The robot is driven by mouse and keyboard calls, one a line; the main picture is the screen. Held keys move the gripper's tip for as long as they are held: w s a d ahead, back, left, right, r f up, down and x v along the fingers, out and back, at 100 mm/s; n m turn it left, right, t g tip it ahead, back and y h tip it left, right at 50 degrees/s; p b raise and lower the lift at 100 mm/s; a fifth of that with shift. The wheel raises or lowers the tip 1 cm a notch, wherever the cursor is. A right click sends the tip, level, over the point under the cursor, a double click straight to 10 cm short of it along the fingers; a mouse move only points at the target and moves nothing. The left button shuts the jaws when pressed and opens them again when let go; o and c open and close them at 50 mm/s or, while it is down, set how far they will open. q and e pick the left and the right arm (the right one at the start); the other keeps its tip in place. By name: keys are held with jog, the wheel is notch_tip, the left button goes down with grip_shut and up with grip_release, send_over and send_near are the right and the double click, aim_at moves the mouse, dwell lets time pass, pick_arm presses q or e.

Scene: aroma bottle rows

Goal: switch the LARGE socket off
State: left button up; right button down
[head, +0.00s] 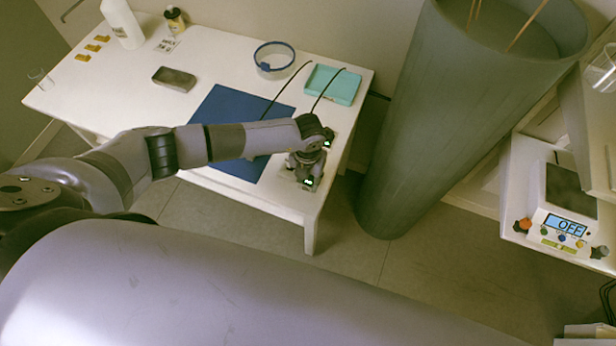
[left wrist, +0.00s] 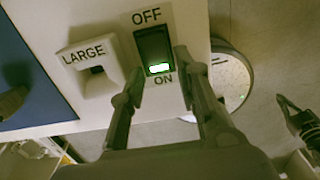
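The LARGE socket (left wrist: 92,68) is a white block with its name on it, at the upper left of the left wrist view. Beside it is a black rocker switch (left wrist: 153,48), marked OFF above and ON below, with a green light lit at the ON end. My left gripper (left wrist: 160,68) is open and empty, its fingertips on either side of the switch's lower part; contact cannot be told. In the head view my left gripper (head: 306,160) is over the table's right end, hiding much of the sockets there. Two green lights show around it.
A blue mat (head: 218,104) lies left of the sockets. A tall grey cylinder (head: 425,110) stands right of the table (head: 330,190). A dark jointed part, possibly my right gripper, shows at the left wrist view's right edge.

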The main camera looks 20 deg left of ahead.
pick_arm(q)
grip_shut()
jog(key=w+g+b, duration=0.1)
jog(key=g+b, duration=0.1)
jog(key=b, duration=0.2)
jog(key=shift+f, duration=0.15)
jog(key=shift+r+g+b, duration=0.25)
jog(key=shift+g+b, duration=0.25)
jog(key=shift+g, duration=0.1)
jog(key=shift+r, duration=0.15)
jog(key=shift+o, duration=0.2)
grip_release()
jog(key=shift+r, duration=0.1)
